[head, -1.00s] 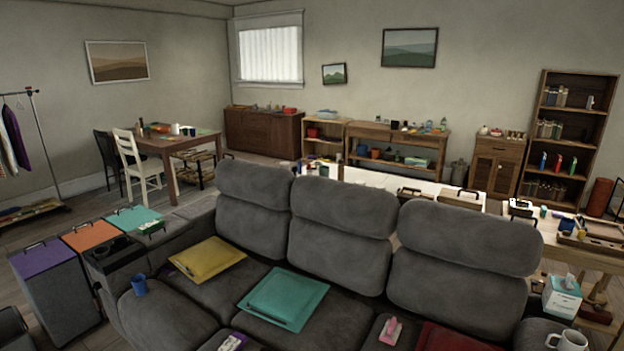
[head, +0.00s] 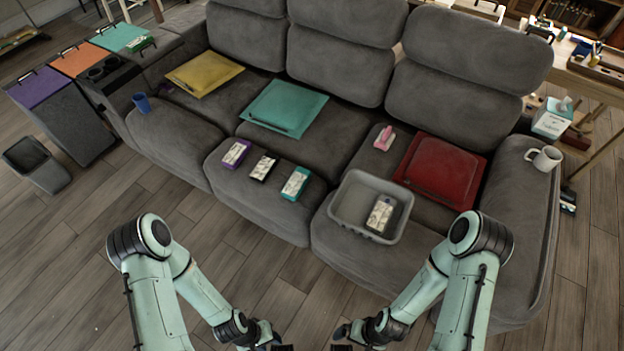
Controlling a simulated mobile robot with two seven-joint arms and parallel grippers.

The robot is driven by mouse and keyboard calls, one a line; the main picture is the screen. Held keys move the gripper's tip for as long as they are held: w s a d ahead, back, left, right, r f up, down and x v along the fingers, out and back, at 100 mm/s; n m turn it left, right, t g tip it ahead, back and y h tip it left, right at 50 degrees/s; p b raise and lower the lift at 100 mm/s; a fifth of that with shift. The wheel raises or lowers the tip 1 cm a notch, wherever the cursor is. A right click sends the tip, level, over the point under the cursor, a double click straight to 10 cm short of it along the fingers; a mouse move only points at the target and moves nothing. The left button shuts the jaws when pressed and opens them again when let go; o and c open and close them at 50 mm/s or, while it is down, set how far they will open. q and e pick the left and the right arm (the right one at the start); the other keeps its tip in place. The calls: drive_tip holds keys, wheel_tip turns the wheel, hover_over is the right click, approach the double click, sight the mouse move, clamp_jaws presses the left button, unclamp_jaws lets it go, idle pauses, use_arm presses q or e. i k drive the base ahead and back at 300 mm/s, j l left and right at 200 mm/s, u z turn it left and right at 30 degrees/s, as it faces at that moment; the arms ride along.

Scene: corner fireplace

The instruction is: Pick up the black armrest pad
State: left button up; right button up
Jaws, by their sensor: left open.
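No piece is plainly marked as the black armrest pad. A black piece with two round wells (head: 108,72) lies at the sofa's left arm, beside the lidded boxes. A small black block with a pale patterned top (head: 263,167) lies on the seat between a purple one (head: 236,154) and a teal one (head: 295,182). A similar dark block (head: 381,213) lies in a grey bin (head: 349,203) on the right seat. My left gripper (head: 270,341) is open at the bottom edge, away from all of these. My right gripper (head: 345,338) is beside it, its fingers unclear.
The grey sofa (head: 270,215) fills the middle. Yellow (head: 205,73), teal (head: 285,108) and red (head: 440,168) flat pads lie on it, with a pink object (head: 384,138). A blue cup (head: 141,103), white mug (head: 544,158) and tissue box (head: 553,120) stand at its ends.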

sight(264, 169)
drive_tip(key=i+j+z, duration=0.1)
drive_tip(key=z, duration=0.4)
drive_tip(key=j+z, duration=0.3)
drive_tip(key=z, duration=0.2)
drive_tip(key=j+z, duration=0.2)
drive_tip(key=z, duration=0.25)
drive_tip(key=j+z, duration=0.2)
drive_tip(key=j, duration=0.15)
drive_tip(key=k+j+z, duration=0.15)
drive_tip(key=j, duration=0.2)
drive_tip(key=j+z, duration=0.2)
drive_tip(key=k+j, duration=0.1)
drive_tip(key=j, duration=0.65)
drive_tip(key=k+j+z, duration=0.1)
drive_tip(key=j, duration=0.25)
drive_tip(key=i+j, duration=0.1)
drive_tip(key=j, duration=0.35)
